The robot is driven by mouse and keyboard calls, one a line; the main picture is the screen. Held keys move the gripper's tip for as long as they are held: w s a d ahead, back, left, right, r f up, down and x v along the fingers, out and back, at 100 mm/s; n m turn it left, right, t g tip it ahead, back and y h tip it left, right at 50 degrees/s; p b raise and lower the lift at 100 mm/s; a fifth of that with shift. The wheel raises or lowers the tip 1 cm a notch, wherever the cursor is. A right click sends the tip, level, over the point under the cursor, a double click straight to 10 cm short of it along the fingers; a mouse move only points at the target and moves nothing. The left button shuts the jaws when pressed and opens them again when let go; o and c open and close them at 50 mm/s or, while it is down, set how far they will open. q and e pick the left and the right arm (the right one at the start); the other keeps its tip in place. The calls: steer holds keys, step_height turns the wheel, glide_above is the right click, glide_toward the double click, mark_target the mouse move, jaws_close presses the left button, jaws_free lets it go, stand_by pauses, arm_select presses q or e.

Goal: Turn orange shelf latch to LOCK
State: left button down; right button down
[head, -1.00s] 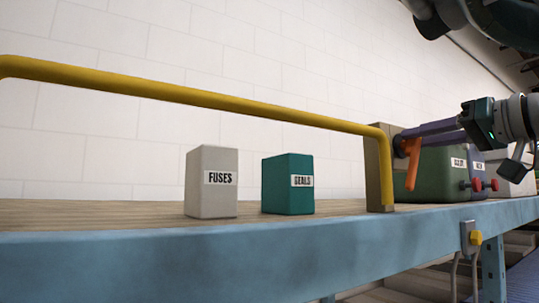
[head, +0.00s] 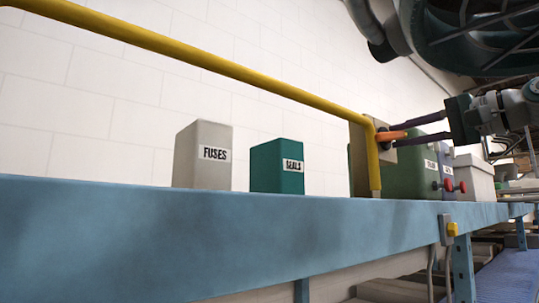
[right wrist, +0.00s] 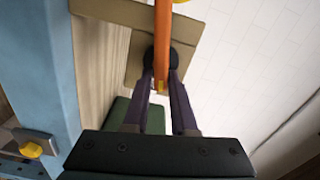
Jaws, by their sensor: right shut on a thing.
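The orange latch (head: 388,135) is mounted on a beige board (head: 358,162) at the end of the yellow rail, right of centre in the head view. Its handle lies close to level, pointing right along my fingers. My right gripper (head: 402,138) comes in from the right and is shut on the handle. In the right wrist view the orange latch (right wrist: 163,35) runs between the two purple fingers of the right gripper (right wrist: 160,88), over the beige board (right wrist: 190,35). No LOCK marking is readable. My left gripper is not in view.
The yellow rail (head: 200,70) runs above the blue-edged shelf (head: 200,235). A grey FUSES box (head: 203,165) and a teal SEALS box (head: 277,168) stand under it. A green case (head: 410,175) with red knobs sits behind the latch, below my right gripper.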

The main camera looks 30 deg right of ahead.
steer(key=shift+a+f+m, duration=0.2)
steer(key=shift+a+m, duration=0.05)
steer(key=shift+m, duration=0.55)
steer(key=shift+w, duration=0.1)
steer(key=c, duration=0.8)
jaws_free()
steer(key=shift+d+b, duration=0.1)
steer(key=shift+b, duration=0.2)
steer(key=s+b, duration=0.7)
steer(key=s, duration=0.3)
steer(key=shift+d, duration=0.4)
steer(key=shift+r, duration=0.1)
